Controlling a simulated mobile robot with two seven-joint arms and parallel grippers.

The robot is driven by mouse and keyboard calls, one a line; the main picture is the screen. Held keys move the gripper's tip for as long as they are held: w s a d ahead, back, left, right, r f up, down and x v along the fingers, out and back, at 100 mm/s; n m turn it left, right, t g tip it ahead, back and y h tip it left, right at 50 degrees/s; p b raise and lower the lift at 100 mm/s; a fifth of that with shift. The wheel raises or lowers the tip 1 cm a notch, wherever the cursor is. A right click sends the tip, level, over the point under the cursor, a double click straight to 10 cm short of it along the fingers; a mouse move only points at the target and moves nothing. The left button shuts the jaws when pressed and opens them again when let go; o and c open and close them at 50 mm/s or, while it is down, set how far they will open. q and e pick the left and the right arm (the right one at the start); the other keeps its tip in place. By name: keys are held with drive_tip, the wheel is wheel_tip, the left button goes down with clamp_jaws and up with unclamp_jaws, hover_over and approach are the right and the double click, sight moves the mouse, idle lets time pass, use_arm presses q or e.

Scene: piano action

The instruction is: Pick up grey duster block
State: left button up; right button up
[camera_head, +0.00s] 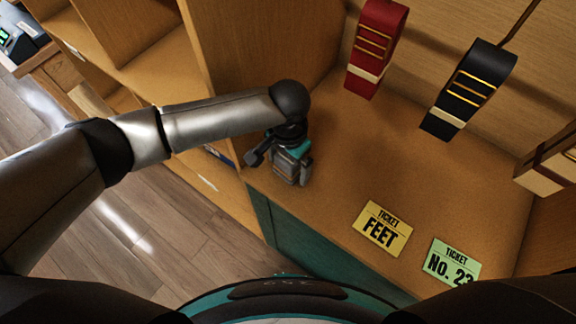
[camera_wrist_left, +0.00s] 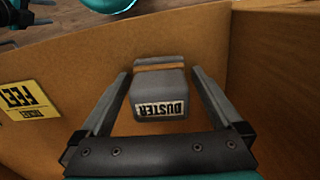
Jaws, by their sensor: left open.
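The grey duster block (camera_wrist_left: 160,88) has a white label reading DUSTER and a tan band across it. It sits on the wooden surface between the two fingers of my left gripper (camera_wrist_left: 160,75). The fingers are open, one on each side of the block, with a visible gap on both sides in the left wrist view. In the head view my left gripper (camera_head: 280,166) is at the front left of the wooden surface, and the block (camera_head: 291,167) is partly hidden by it. My right gripper is not in view.
A red strapped item (camera_head: 376,45) and a black one (camera_head: 470,85) are at the back. A wooden side panel (camera_head: 255,50) rises behind the gripper.

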use_arm(q)
drive_tip(key=c, duration=1.4)
